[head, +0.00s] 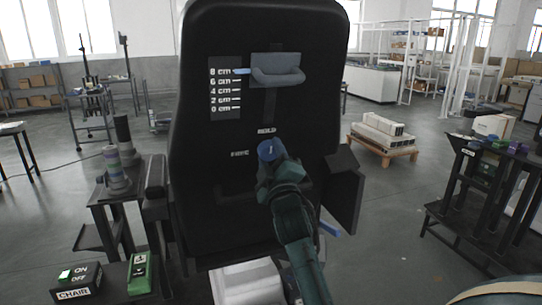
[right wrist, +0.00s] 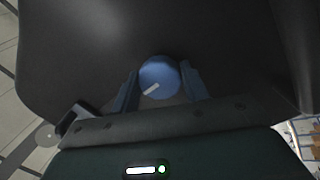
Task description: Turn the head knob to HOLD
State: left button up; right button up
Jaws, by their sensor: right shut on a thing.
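The head knob (head: 266,148) is a round blue knob on the black chair back (head: 210,110). In the right wrist view the knob (right wrist: 160,74) has a white pointer mark slanting to the lower left. In the head view the mark is too small to read surely. A blurred label, probably HOLD (head: 266,131), is above the knob; another, probably FREE (head: 239,154), is to its left. My right gripper (head: 270,160) is shut on the knob, with one finger on each side in the right wrist view (right wrist: 160,88). My left gripper is not in view.
A grey headrest pad (head: 277,70) sits beside a centimetre scale (head: 224,90) with a blue pointer near the upper marks. A CHAIR ON/OFF box (head: 78,279) and a green device (head: 140,274) are at lower left. Dark stands flank the chair.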

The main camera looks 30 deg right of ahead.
jog(key=o, duration=1)
jog(key=b+v, duration=0.3)
jog(key=v, duration=1)
